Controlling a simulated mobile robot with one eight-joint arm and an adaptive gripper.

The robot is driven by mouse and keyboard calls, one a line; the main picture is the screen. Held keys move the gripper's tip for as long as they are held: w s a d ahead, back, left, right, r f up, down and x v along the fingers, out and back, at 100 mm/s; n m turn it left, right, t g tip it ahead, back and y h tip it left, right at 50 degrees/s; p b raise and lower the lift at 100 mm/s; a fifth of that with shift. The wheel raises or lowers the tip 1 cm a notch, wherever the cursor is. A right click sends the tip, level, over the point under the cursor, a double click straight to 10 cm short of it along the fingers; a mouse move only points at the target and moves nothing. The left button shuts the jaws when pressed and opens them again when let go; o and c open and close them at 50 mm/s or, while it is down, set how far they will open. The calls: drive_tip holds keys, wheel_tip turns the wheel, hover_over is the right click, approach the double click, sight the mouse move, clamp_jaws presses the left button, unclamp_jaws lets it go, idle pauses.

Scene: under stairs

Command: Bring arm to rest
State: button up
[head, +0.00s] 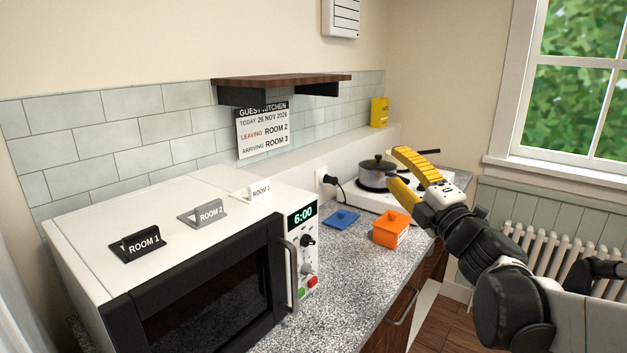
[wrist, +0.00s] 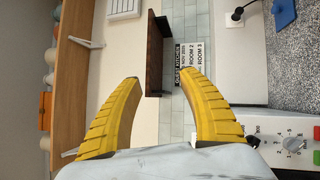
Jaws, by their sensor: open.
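My gripper (head: 394,172) has yellow ridged fingers and is open and empty. In the head view it is raised at the right, in front of the hotplate and pot, with its fingers pointing left. My black and white arm reaches up to it from the lower right. In the wrist view both fingers of my gripper (wrist: 150,80) show spread apart with nothing between them. Beyond them are the tiled wall and the dark wooden shelf (wrist: 155,50).
A white microwave (head: 85,225) carries several room signs. An orange container (head: 390,230) and a blue lid (head: 342,219) lie on the speckled counter (head: 335,265). A pot (head: 376,175) stands on a white hotplate (head: 365,203). A radiator (head: 570,245) is under the window. Air around my gripper looks clear.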

drive_tip(key=s+d+f+m+g+h, duration=0.4)
drive_tip(key=s+d+f+m+h, duration=0.5)
drive_tip(key=m, duration=0.8)
drive_tip(key=s+a+f+m+g+y, duration=0.1)
drive_tip(key=s+a+f+m+g, duration=0.2)
drive_tip(key=s+f, duration=0.5)
drive_tip(key=s+a+f+m+g+y, duration=0.1)
drive_tip(key=s+a+f+m+g, duration=0.1)
drive_tip(key=s+a+f+g, duration=0.3)
drive_tip(key=s+f, duration=0.3)
drive_tip(key=s, duration=0.2)
drive_tip(key=shift+s+a+m, duration=0.15)
drive_tip(key=shift+s+m, duration=0.1)
drive_tip(key=shift+m, duration=0.15)
drive_tip(key=shift+f, duration=0.1)
